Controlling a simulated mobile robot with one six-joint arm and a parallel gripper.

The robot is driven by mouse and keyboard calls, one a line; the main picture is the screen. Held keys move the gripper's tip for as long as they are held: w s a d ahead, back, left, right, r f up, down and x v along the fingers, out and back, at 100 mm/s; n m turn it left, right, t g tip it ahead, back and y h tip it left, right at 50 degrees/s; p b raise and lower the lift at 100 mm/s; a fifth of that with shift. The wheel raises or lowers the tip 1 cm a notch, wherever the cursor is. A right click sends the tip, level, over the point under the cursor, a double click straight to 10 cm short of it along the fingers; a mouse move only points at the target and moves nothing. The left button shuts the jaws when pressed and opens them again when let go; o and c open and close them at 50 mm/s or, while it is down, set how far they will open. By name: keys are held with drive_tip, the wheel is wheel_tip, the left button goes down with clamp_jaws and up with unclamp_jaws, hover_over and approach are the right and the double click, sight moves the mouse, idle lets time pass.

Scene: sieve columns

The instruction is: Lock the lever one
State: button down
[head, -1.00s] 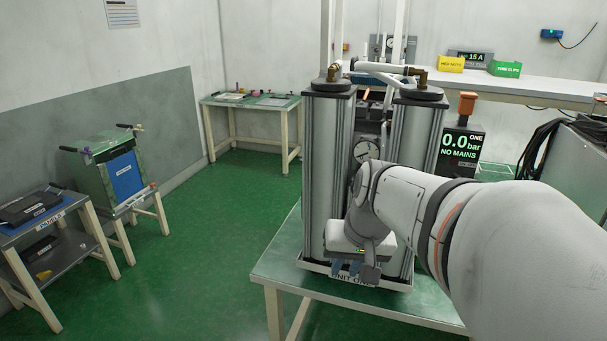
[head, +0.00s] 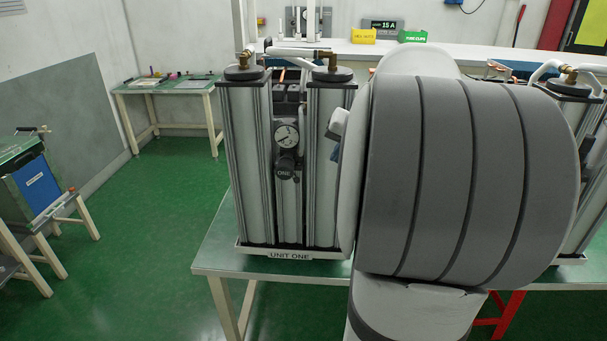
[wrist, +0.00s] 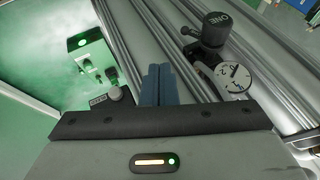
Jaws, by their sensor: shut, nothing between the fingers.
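Unit one stands on the bench with two grey columns (head: 244,165); its name plate (head: 289,255) reads UNIT ONE. Between the columns are a round gauge (head: 286,135) and a black knob marked ONE (head: 285,170). In the wrist view, the knob (wrist: 215,30) and gauge (wrist: 235,77) lie right of my gripper (wrist: 160,68). Its blue fingers are shut and empty, in front of a column. In the head view, only a bit of my gripper (head: 335,152) shows beside the right column; my arm hides the rest. I cannot clearly make out a lever.
The bench top (head: 215,245) is bare left of the unit. Another column unit (head: 590,140) stands at the right, partly behind my arm. The wrist view shows a small box with a green light (wrist: 80,42) at the left.

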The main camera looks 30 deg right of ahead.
sight(294, 176)
drive_tip(key=w+a+f+p, duration=0.2)
drive_tip(key=w+a+f, duration=0.1)
drive_tip(key=w+f, duration=0.5)
drive_tip(key=shift+a+f+p, duration=0.15)
drive_tip(key=shift+f+p, duration=0.25)
drive_tip(key=shift+f, duration=0.3)
drive_tip(key=shift+w, duration=0.1)
